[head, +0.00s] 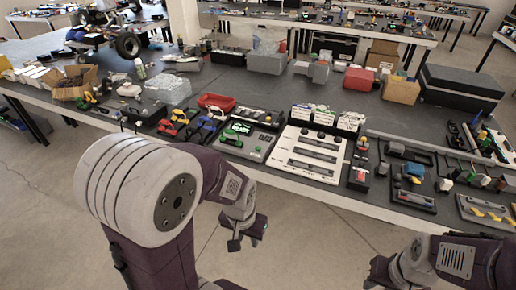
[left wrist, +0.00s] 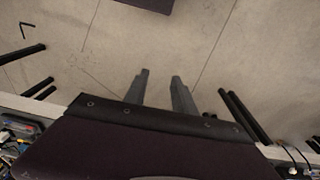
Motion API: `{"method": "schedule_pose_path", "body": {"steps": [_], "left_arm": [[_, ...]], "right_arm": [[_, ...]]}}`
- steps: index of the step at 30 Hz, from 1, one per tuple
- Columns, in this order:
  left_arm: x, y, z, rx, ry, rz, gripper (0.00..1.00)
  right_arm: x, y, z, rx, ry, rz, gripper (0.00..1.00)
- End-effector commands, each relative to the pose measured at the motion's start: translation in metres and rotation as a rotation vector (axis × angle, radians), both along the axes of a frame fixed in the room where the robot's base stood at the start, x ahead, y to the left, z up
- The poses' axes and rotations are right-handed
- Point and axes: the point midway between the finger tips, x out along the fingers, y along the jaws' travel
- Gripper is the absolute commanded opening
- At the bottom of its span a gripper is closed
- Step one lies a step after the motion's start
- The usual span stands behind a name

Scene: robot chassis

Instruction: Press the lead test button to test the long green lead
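A grey tester-like unit (head: 252,146) with a small lit green display (head: 241,128) sits near the front edge of the table, left of a white slotted panel (head: 307,152). A green part (head: 231,138) lies at its left side. I cannot make out which control is the lead test button, nor pick out the long green lead. My left gripper (head: 247,240) hangs in front of and below the table edge, apart from the unit. The left wrist view shows its two fingers (left wrist: 160,78) apart, with bare floor between them. My right gripper (head: 374,277) is partly in view at the lower right; its fingers are unclear.
The dark table (head: 330,187) is crowded. A red-buttoned box (head: 360,178) and tool trays stand right of the white panel. A red box (head: 358,79) stands behind. The floor before the table is clear.

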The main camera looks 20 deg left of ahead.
Motion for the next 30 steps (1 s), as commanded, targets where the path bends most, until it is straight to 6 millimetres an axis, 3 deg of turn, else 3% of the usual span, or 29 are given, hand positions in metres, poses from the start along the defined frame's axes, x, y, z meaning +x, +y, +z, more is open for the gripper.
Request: {"method": "schedule_pose_path", "body": {"steps": [1,3,30], "left_arm": [[0.0,0.0,0.0,0.0,0.0,0.0,0.14],[0.0,0.0,0.0,0.0,0.0,0.0,0.0],[0.0,0.0,0.0,0.0,0.0,0.0,0.0]], "right_arm": [[0.0,0.0,0.0,0.0,0.0,0.0,0.36],[0.0,0.0,0.0,0.0,0.0,0.0,0.36],[0.0,0.0,0.0,0.0,0.0,0.0,0.36]]}}
